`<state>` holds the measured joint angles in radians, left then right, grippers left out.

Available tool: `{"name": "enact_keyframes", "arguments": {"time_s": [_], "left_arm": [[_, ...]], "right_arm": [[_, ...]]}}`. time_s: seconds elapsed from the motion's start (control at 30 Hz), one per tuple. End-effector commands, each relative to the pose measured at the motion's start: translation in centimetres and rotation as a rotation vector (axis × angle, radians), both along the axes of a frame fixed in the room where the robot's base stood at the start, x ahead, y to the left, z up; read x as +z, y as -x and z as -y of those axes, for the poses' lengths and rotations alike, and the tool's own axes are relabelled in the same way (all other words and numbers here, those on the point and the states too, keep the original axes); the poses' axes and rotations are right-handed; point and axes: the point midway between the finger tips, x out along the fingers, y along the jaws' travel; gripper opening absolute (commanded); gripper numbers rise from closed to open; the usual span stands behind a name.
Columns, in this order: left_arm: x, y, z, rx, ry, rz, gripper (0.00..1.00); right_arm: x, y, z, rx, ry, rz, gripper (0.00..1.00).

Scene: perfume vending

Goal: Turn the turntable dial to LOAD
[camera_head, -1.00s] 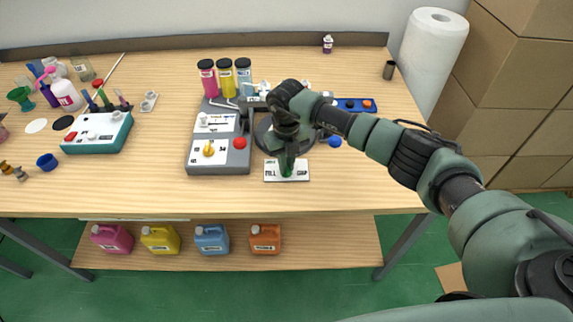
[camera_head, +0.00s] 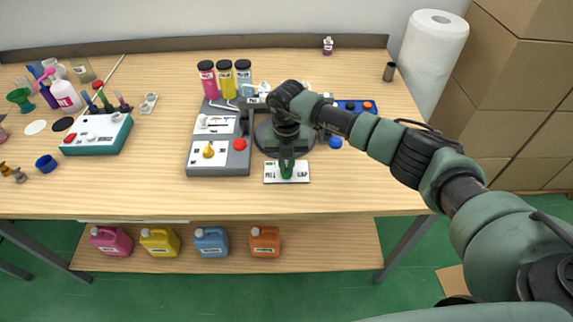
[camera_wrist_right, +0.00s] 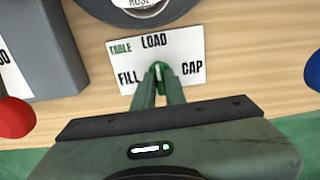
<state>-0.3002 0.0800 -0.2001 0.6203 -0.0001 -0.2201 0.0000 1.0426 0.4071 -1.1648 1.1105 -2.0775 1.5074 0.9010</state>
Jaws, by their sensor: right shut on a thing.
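The white dial plate (camera_head: 300,178) lies at the table's front edge, printed TABLE, LOAD, FILL and CAP; it also shows in the right wrist view (camera_wrist_right: 190,50). LOAD is at its top middle, FILL at left, CAP at right. The green dial (camera_wrist_right: 158,70) sits between FILL and CAP, with a whitish mark running roughly up and down, toward LOAD. My right gripper (camera_head: 287,170) points down over the plate; its fingers (camera_wrist_right: 158,82) are shut on the dial and hide part of it. My left gripper is not in view.
The round dark turntable (camera_head: 268,140) is just behind the plate, partly under my arm. The grey machine (camera_head: 222,168) with a yellow knob and a red button (camera_head: 240,144) stands to the left. A blue button (camera_head: 335,142) is to the right. The table front right is clear.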

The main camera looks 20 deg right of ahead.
Motion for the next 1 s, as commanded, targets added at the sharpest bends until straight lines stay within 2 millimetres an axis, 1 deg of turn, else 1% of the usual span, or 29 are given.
{"name": "enact_keyframes", "arguments": {"time_s": [0.2,0.23,0.3,0.57,0.67,0.77,1.0], "left_arm": [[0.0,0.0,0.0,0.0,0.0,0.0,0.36],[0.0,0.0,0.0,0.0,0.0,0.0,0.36],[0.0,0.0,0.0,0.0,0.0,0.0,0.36],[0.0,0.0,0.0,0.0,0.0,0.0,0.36],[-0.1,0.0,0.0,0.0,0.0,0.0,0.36],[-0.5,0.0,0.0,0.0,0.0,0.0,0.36],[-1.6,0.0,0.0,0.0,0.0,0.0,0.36]], "right_arm": [[0.2,-0.2,0.0,-0.001,-0.001,0.005,0.0],[0.2,-0.2,0.0,-0.001,-0.001,0.005,0.17],[0.2,-0.2,0.0,0.0,-0.001,0.004,0.34],[0.1,-0.1,0.0,0.0,0.0,0.002,0.34],[0.4,-0.1,0.0,0.001,0.0,0.003,0.34],[1.4,-0.2,0.0,0.001,-0.002,0.005,0.34],[5.5,-0.2,0.0,0.001,-0.001,0.008,0.34]]}}
